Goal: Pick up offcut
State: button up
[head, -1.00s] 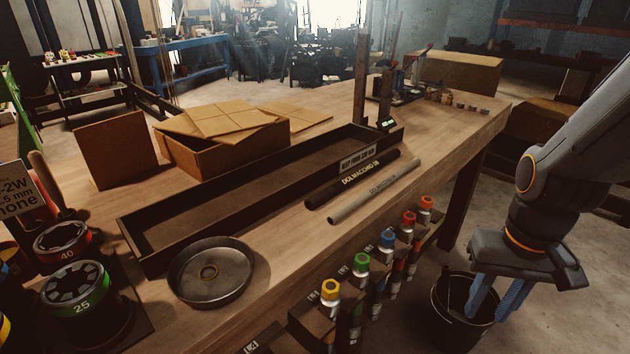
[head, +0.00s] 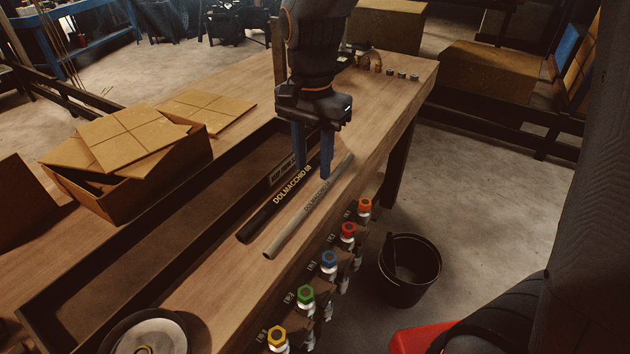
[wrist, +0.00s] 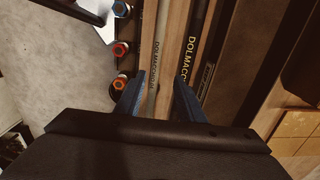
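No piece is clearly marked as an offcut. A grey hose length (head: 290,228) and a black hose length (head: 262,222), both with printed lettering, lie side by side on the bench. My gripper (head: 312,170) points down over the hoses' far part, its two blue fingers apart and empty. In the wrist view the grey hose (wrist: 154,70) runs between the fingers, and the black hose (wrist: 190,45) passes by the right finger. I cannot tell how high the fingertips are above the hoses. Part of the black hose is hidden behind the fingers in the head view.
A long dark tray (head: 60,282) lies behind the hoses, with a cardboard box (head: 180,165) beyond it. Several colour-capped fittings (head: 329,262) line the bench's front edge. A black bucket (head: 410,275) stands on the floor. A round metal dish (head: 120,335) is at the near end.

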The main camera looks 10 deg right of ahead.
aim_at(316, 195)
jog(key=f, duration=0.2)
jog(key=shift+s+f+p, duration=0.2)
jog(key=shift+f+p, duration=0.1)
jog(key=shift+s+d+f+p, duration=0.1)
jog(key=shift+f+p, duration=0.15)
jog(key=shift+f, duration=0.5)
jog(key=shift+w+d+f+p, duration=0.1)
jog(key=shift+d+f+p, duration=0.1)
jog(key=shift+f, duration=0.6)
jog(key=shift+s+d+f+p, duration=0.1)
jog(key=shift+f+p, duration=0.15)
jog(key=shift+f, duration=0.5)
grip_shut()
